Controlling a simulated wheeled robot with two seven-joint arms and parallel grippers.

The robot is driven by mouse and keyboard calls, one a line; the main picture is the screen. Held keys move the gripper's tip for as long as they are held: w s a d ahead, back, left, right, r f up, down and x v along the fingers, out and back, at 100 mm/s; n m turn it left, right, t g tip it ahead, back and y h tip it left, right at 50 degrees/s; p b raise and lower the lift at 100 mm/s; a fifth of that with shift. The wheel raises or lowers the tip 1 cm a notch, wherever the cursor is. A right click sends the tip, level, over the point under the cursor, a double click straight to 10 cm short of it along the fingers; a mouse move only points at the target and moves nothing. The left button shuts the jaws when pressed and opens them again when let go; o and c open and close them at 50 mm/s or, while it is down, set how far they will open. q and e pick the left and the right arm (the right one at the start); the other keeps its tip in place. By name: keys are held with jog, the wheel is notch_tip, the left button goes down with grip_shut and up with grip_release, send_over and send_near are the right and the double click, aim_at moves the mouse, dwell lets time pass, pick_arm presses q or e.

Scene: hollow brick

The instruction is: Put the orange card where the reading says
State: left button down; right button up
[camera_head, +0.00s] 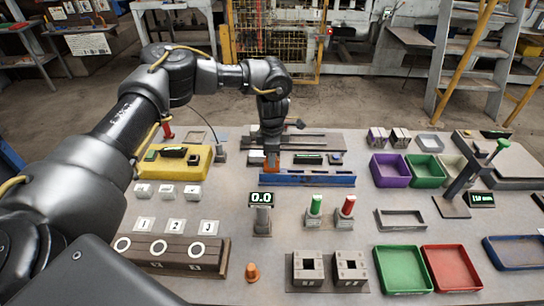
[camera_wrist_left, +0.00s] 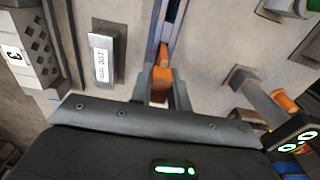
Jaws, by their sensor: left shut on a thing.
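The orange card (camera_head: 271,165) is between the fingers of my left gripper (camera_head: 271,155), at the left end of a blue slotted rail (camera_head: 315,180). In the left wrist view the orange card (camera_wrist_left: 161,84) sits between the two fingers (camera_wrist_left: 161,92) of the shut gripper, in line with the blue rail (camera_wrist_left: 177,22). I cannot tell how deep the card sits in the rail. A small display on a post (camera_head: 261,199) reads 0.0 in green. Another display (camera_head: 481,199) stands at the right by a black post; its text is small. My right gripper is not in view.
Green (camera_head: 402,290) and red (camera_head: 475,267) trays stand front right; purple (camera_head: 389,183) and green trays stand behind. Green and red buttons (camera_head: 347,206), dark slotted blocks (camera_head: 351,267), an orange cone (camera_head: 252,272) and a ringed box (camera_head: 120,246) stand in front of the rail.

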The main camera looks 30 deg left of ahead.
pick_arm(q)
jog(key=shift+f+b, duration=0.8)
jog(key=shift+f, duration=0.5)
jog(key=c, duration=1.3)
grip_release()
jog(key=shift+o, duration=0.2)
notch_tip(320, 180, up, 10)
jog(key=shift+f+b, duration=0.25)
jog(key=shift+b, duration=0.7)
jog(key=shift+r, duration=0.7)
